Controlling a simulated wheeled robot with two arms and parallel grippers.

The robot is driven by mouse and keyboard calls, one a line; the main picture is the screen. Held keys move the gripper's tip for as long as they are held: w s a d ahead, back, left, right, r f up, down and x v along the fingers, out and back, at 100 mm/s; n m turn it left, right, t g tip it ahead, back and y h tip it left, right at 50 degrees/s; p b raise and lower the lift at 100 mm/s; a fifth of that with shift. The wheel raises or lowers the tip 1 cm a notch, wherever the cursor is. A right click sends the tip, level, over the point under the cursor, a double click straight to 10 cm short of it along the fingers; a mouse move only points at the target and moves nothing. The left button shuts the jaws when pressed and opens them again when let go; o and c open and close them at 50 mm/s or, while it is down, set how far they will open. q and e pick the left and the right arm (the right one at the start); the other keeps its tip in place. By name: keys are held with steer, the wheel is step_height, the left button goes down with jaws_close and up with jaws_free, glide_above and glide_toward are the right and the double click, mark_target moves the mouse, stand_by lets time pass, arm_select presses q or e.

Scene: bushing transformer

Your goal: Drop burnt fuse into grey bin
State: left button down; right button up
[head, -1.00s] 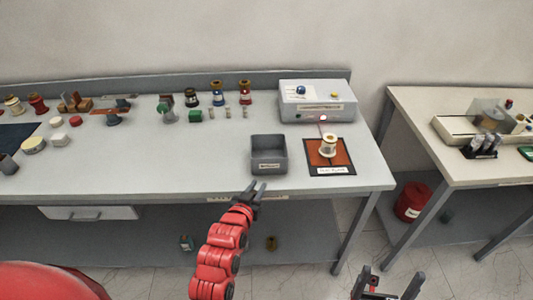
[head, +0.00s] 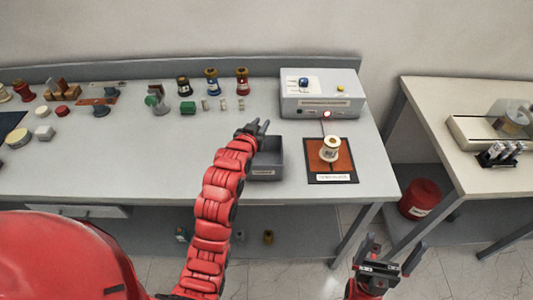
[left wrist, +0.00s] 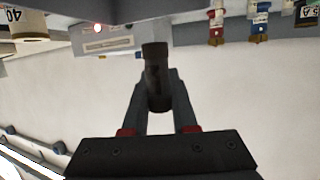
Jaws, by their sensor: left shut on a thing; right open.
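My left gripper (head: 256,128) reaches over the bench and is shut on the burnt fuse. The fuse is a dark, sooty cylinder held between the fingertips in the left wrist view (left wrist: 156,76); it cannot be made out in the head view. The grey bin (head: 264,172) is a small open box with a label on its front. My left gripper appears at its back left corner in the head view, and my arm covers its left side. How high the gripper is above the bin is unclear. My right gripper (head: 392,258) is open and empty, low in front of the bench.
An orange-brown mat (head: 345,168) with a cream spool-shaped part (head: 329,149) lies right of the bin. A grey box (head: 322,98) with a lit red lamp stands behind it. Several coloured bushings and small fuses stand along the back. A second table (head: 455,150) is at the right.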

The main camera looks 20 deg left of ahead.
arm_select(q)
step_height(320, 180, down, 5)
steer(key=shift+s+f+b, duration=0.1)
steer(key=shift+s+b, duration=0.05)
steer(key=shift+b, duration=0.35)
steer(key=c, duration=0.6)
jaws_free()
